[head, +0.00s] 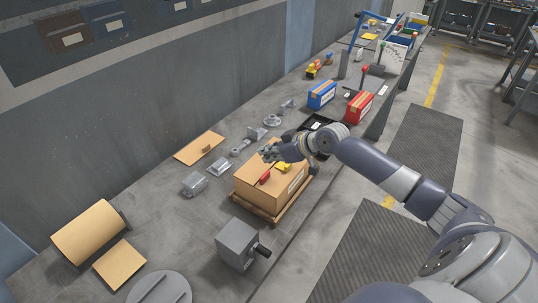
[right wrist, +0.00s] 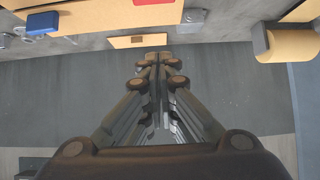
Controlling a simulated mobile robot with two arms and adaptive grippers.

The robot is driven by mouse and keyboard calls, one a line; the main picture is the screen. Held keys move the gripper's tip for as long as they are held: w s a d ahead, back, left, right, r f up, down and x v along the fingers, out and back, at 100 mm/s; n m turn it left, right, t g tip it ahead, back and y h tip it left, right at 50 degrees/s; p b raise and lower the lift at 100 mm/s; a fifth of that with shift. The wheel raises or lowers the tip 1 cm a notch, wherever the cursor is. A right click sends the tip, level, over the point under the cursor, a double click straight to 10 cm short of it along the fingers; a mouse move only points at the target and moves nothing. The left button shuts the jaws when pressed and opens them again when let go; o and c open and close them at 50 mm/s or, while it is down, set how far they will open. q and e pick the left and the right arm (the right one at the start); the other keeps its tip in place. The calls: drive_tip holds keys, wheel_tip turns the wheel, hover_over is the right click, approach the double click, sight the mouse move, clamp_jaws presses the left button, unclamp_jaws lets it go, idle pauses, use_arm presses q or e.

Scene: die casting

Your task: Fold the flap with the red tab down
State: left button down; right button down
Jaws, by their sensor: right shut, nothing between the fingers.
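The cardboard box (head: 257,193) stands on a wooden pallet-like base (head: 262,212) on the bench. Its red tab (head: 265,178) shows on the upper left part of the box; a yellow tab (head: 284,167) shows farther right. I cannot tell the exact angle of the red-tab flap. My right gripper (head: 266,154) is shut and empty, at the box's far left side, and hides part of it. In the right wrist view my shut fingers (right wrist: 155,62) point toward the box's tan panel (right wrist: 90,17), with the red tab (right wrist: 153,2) at the top edge. My left gripper is out of view.
A grey crank box (head: 238,243) stands in front of the box. Metal castings (head: 195,184) and a flat cardboard piece (head: 200,147) lie to the left. A cardboard roll (head: 88,232) is at the near left. Blue (head: 321,94) and red (head: 358,107) bins stand behind.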

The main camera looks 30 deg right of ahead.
drive_tip(key=b+v, duration=0.2)
drive_tip(key=v, duration=0.7)
drive_tip(key=shift+w+r, duration=0.25)
drive_tip(key=shift+r, duration=0.05)
